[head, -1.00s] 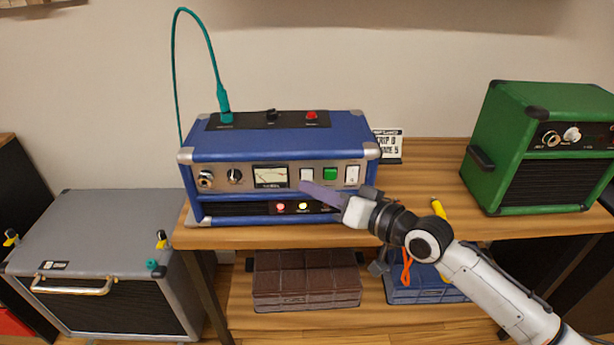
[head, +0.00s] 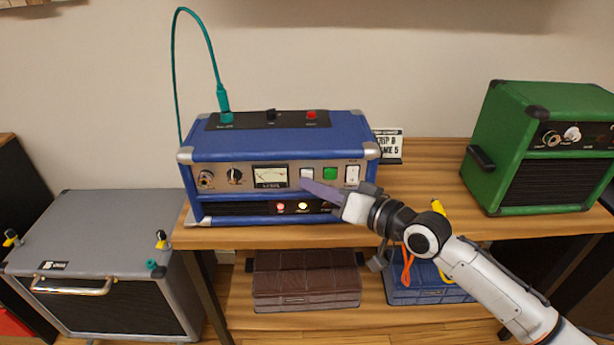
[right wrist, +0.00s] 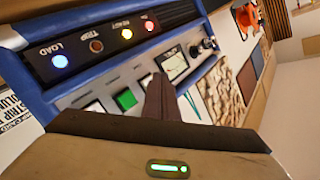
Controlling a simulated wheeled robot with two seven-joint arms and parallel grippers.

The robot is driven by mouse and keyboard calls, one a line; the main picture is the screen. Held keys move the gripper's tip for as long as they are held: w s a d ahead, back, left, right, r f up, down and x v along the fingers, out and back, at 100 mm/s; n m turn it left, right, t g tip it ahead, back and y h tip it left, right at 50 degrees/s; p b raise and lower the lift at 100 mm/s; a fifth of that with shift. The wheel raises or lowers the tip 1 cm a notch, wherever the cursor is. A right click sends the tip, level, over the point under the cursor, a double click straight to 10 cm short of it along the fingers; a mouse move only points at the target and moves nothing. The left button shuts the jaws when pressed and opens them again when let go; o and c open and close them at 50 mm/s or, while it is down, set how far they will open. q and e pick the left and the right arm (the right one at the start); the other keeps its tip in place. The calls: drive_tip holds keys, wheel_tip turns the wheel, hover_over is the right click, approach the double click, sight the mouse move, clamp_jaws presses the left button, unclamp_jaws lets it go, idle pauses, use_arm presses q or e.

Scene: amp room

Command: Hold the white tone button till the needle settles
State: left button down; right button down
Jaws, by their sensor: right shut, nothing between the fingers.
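The blue amp (head: 270,145) stands on the wooden bench, its front panel toward me. The white button (head: 306,173) sits between the needle meter (head: 270,177) and the green button (head: 330,174). My right gripper (head: 304,185) is shut and empty, its long fingers pointing left with the tips at the lower edge of the white button. In the right wrist view the closed fingers (right wrist: 158,95) cover most of that button, between the meter (right wrist: 173,64) and the green button (right wrist: 125,99). I cannot tell whether the button is pressed. The needle is too small to read surely. My left gripper is out of view.
A white switch (head: 352,175) sits right of the green button. Lit lamps (head: 303,206) lie below the panel. A teal cable (head: 174,75) rises from the amp's top. A green amp (head: 545,145) stands right, a grey cabinet (head: 105,230) left. A small sign (head: 388,142) stands behind.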

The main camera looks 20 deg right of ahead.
drive_tip(key=shift+w+d, duration=0.15)
drive_tip(key=shift+w, duration=0.3)
idle(2.3)
idle(1.5)
drive_tip(key=shift+s+a+p, duration=0.25)
drive_tip(key=shift+s+p, duration=0.35)
drive_tip(key=shift+s, duration=0.25)
drive_tip(key=s+p, duration=0.2)
drive_tip(key=s+a+p, duration=0.1)
drive_tip(key=s+p, duration=0.1)
drive_tip(key=s, duration=0.1)
drive_tip(key=shift+a, duration=0.2)
drive_tip(key=shift+f, duration=0.1)
